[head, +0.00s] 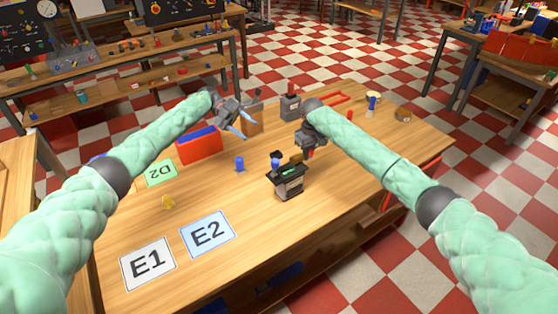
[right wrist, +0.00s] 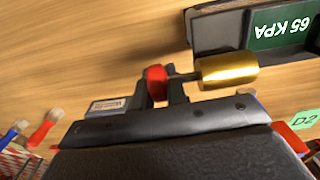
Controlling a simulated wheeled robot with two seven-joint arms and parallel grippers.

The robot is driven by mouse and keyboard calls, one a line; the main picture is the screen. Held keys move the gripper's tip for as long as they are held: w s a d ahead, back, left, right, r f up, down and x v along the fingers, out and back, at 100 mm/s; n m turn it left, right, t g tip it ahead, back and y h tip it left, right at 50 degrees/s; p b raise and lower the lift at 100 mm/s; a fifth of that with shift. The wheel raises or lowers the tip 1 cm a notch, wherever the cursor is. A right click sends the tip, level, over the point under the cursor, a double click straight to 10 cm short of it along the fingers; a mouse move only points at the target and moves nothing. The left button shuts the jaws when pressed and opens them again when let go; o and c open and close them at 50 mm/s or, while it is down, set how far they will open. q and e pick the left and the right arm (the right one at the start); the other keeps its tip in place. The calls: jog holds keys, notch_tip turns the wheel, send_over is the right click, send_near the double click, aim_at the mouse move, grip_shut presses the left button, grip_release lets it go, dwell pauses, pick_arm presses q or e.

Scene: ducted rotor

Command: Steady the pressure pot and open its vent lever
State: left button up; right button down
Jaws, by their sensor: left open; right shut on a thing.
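The pressure pot (head: 290,190) is a dark, box-like unit with a green display near the table's middle. In the right wrist view its dark body (right wrist: 213,31) shows at the top right, with a "65 KPA" label. A brass cylinder (right wrist: 228,70) beside it has a thin stem ending in a red knob (right wrist: 155,82), which looks like the vent lever's end. My right gripper (head: 308,150) is shut on this red knob, just behind the pot; its fingers also show in the right wrist view (right wrist: 157,90). My left gripper (head: 248,120) is open and empty, above the table, behind and left of the pot.
A red bin (head: 199,148) with blue inside stands left of the pot. A blue piece (head: 239,163) stands between them. Mats E1 (head: 147,263), E2 (head: 208,233) and D2 (head: 160,174) lie at left. A grey box (head: 290,107) stands behind. The front right tabletop is clear.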

pick_arm(q)
notch_tip(320, 180, up, 5)
jog(key=s+d+m+y, duration=0.1)
jog(key=d+m+y, duration=0.1)
jog(key=m+t+y, duration=0.8)
jog(key=m+y, duration=0.2)
jog(key=m, duration=0.3)
send_near(275, 160)
jog(key=f, duration=1)
jog(key=shift+s+d+f, duration=0.1)
jog(key=shift+s+f, duration=0.15)
jog(key=shift+f, duration=0.1)
grip_shut()
